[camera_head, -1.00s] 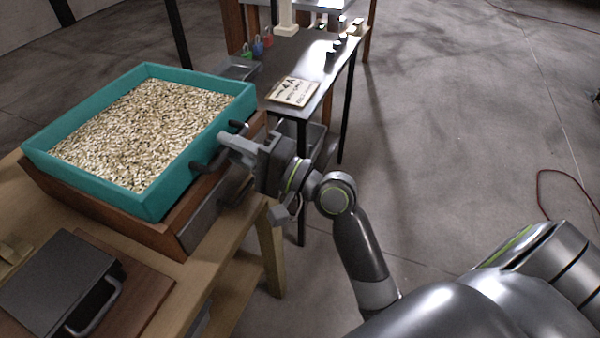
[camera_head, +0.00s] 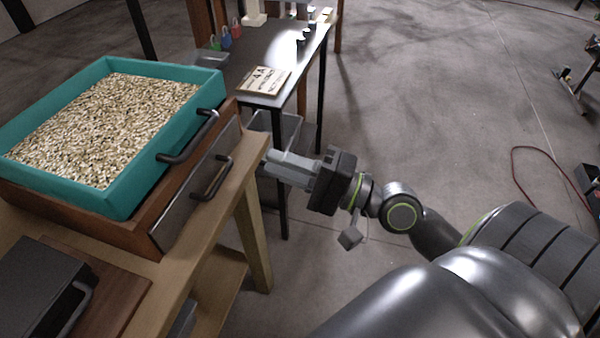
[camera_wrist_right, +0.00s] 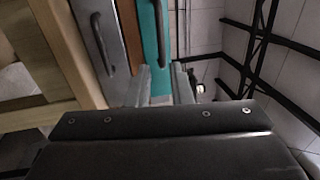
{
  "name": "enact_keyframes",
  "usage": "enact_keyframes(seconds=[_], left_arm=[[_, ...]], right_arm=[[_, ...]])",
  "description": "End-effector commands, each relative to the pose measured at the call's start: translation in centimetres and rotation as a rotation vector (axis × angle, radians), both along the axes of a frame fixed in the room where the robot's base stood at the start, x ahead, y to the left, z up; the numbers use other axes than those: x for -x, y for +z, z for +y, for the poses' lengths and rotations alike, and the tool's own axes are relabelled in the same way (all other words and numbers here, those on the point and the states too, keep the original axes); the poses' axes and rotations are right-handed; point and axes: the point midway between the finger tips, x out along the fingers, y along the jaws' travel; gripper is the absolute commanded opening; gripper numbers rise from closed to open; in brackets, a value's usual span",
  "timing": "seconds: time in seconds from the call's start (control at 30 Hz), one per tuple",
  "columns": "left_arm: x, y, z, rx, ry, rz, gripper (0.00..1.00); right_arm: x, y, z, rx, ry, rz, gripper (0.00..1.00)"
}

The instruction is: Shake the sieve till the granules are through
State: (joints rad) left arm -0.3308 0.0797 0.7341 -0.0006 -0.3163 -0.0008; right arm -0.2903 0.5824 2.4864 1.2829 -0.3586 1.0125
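The teal sieve (camera_head: 134,195) is heaped with pale granules (camera_head: 105,125) and sits on a wooden box (camera_head: 140,235) on the table. Its dark handle (camera_head: 190,138) is on the side facing me. In the right wrist view the teal side (camera_wrist_right: 147,20) and the sieve handle (camera_wrist_right: 161,38) are ahead of the fingers. My right gripper (camera_head: 268,163) is off the table's edge, to the right of the handle and apart from it. In the wrist view the right gripper (camera_wrist_right: 162,82) has its fingers apart with nothing between them. My left gripper is not in view.
The box has a grey drawer front with its own handle (camera_head: 212,180) just below the sieve handle. A dark case (camera_head: 35,290) lies on a brown board at the front left. A dark table (camera_head: 305,60) with a sign (camera_head: 264,80) stands behind. Open floor lies to the right.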

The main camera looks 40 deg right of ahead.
Motion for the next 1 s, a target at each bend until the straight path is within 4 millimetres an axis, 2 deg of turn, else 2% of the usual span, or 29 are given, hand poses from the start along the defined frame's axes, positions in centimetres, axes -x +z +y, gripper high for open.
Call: enact_keyframes(seconds=[0.3,0.7,0.73,0.8,1.0], left_arm=[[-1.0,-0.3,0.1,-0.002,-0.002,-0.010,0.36],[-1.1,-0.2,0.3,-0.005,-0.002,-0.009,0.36],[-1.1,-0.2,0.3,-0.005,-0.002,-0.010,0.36],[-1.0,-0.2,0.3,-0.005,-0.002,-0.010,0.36],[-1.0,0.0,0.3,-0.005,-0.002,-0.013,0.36]], right_arm=[[1.9,-0.5,-1.4,0.002,0.002,-0.001,0.19],[2.1,-0.5,-1.7,0.000,-0.002,0.000,0.19],[2.1,-0.5,-1.7,0.000,-0.002,0.000,0.21],[2.1,-0.5,-1.7,0.000,-0.002,0.000,0.30],[2.0,-0.5,-1.8,0.002,-0.001,0.002,0.30]])
